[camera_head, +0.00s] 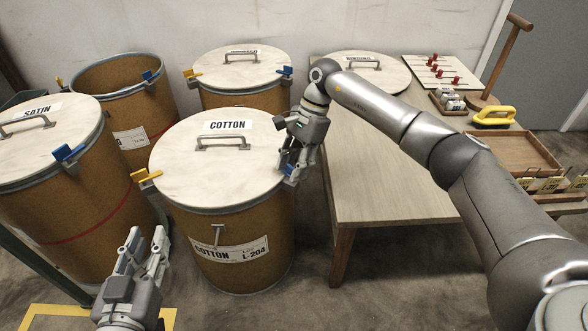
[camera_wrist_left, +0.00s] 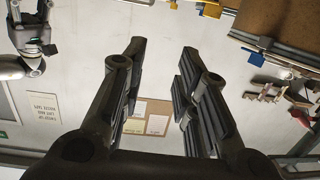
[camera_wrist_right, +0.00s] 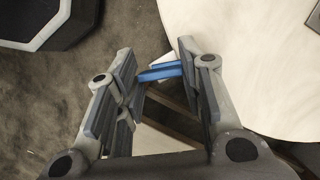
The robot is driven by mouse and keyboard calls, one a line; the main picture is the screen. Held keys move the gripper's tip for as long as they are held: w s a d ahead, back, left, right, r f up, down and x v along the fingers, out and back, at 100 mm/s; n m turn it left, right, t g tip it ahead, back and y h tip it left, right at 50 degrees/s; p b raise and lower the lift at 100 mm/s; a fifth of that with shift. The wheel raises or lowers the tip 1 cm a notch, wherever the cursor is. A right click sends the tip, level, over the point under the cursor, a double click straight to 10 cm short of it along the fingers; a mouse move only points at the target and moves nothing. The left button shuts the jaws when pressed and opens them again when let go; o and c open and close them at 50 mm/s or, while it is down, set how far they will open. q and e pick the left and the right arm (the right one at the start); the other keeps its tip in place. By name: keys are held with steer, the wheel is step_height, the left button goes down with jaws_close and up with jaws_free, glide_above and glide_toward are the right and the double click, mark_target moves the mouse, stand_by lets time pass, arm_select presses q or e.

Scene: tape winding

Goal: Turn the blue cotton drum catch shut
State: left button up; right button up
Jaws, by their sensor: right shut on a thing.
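The cotton drum (camera_head: 237,225) stands in the middle of the head view, its pale lid (camera_head: 200,180) on, with a "COTTON" label and a handle. Its blue catch (camera_head: 289,170) is on the right side of the rim, partly hidden by my right gripper (camera_head: 290,166). In the right wrist view the blue catch (camera_wrist_right: 165,72) lies between the fingers (camera_wrist_right: 160,95), which are shut on it beside the lid edge. The drum's yellow catch (camera_head: 146,176) is on the left rim. My left gripper (camera_head: 147,250) is open and empty, in front of the drum at lower left.
The satin drum (camera_head: 60,205) stands at left, an open drum (camera_head: 120,105) behind it, and another lidded drum (camera_head: 240,85) at the back.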

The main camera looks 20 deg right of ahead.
steer(key=n+g+b, duration=0.1)
steer(key=n+b, duration=0.1)
steer(key=n, duration=0.1)
steer(key=shift+w+n+h, duration=0.15)
steer(key=shift+n+h, duration=0.15)
steer(key=shift+h, duration=0.1)
arm_select(q)
step_height(320, 180, up, 12)
steer(key=s+d+t+h, duration=0.1)
steer(key=s+t+h, duration=0.1)
steer(key=t, duration=0.5)
steer(key=shift+h, duration=0.3)
arm_select(e)
steer(key=shift+n, duration=0.3)
arm_select(q)
steer(key=shift+s+f, duration=0.1)
arm_select(e)
steer(key=o, duration=1)
steer(key=v, duration=1.2)
steer(key=shift+w+a, duration=0.1)
